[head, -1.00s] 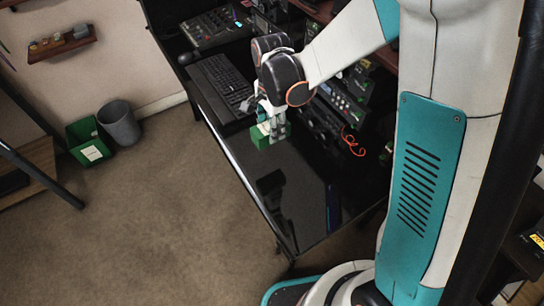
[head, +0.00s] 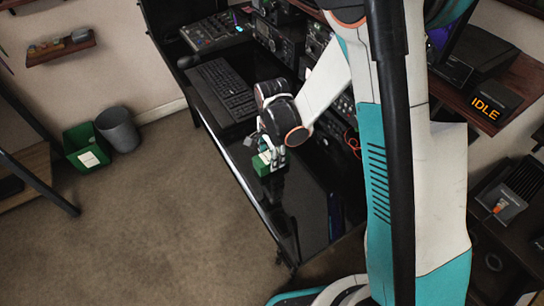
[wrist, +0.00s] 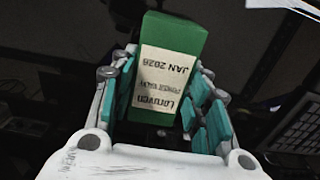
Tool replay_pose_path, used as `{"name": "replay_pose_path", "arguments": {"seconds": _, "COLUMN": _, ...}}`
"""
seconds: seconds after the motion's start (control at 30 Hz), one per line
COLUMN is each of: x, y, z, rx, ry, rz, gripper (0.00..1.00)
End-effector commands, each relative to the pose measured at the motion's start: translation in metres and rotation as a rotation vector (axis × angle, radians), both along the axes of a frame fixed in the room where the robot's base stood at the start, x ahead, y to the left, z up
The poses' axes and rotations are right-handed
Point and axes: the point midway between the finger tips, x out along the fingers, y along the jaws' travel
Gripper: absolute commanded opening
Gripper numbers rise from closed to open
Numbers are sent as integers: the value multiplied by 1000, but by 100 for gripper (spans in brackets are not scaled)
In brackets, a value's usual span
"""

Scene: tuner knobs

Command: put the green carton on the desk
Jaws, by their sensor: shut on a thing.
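The green carton (head: 261,167) is in my gripper (head: 272,156), over the glossy black desk (head: 305,205), close to its front edge. In the wrist view the carton (wrist: 178,35) has a pale printed label and sits between the teal finger pads of my gripper (wrist: 163,92), which is shut on it. The carton is low over the desk top; I cannot tell whether its underside touches. Its lower side is hidden in the wrist view.
A black keyboard (head: 224,88) lies on the desk behind my gripper. Radio gear (head: 280,42) lines the back. The desk top nearer my base is clear. A green bin (head: 86,148) and a grey bin (head: 118,129) stand on the floor at left.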

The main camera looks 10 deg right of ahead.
Motion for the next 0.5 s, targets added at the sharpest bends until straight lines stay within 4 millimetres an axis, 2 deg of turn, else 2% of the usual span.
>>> {"name": "replay_pose_path", "arguments": {"seconds": 0.23, "x": 0, "y": 0, "z": -3, "rx": 0, "ry": 0, "rz": 0, "gripper": 16}}
{"name": "replay_pose_path", "arguments": {"seconds": 0.27, "x": 0, "y": 0, "z": -3, "rx": 0, "ry": 0, "rz": 0, "gripper": 45}}
{"name": "replay_pose_path", "arguments": {"seconds": 0.33, "x": 0, "y": 0, "z": -2, "rx": 0, "ry": 0, "rz": 0, "gripper": 61}}
{"name": "replay_pose_path", "arguments": {"seconds": 0.5, "x": 0, "y": 0, "z": -2, "rx": 0, "ry": 0, "rz": 0, "gripper": 63}}
